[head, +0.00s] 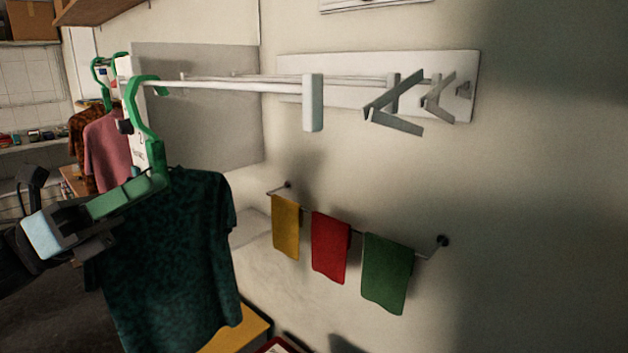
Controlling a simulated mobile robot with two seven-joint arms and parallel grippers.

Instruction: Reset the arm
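My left gripper (75,228) is at the left edge of the head view, at the near end of a green hanger (128,194). Whether its fingers are shut on the hanger or only beside it cannot be made out. The hanger carries a dark teal patterned shirt (170,265), and its hook (146,95) is up at the white rail (225,85). The shirt hangs below the gripper and hides part of the hanger. My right gripper is not in view.
Another green hanger (100,72) with a pink shirt (107,150) and a brown patterned shirt (82,135) hangs behind. Yellow (286,228), red (330,248) and green (387,272) towels hang on a wall bar. The right side shows bare wall.

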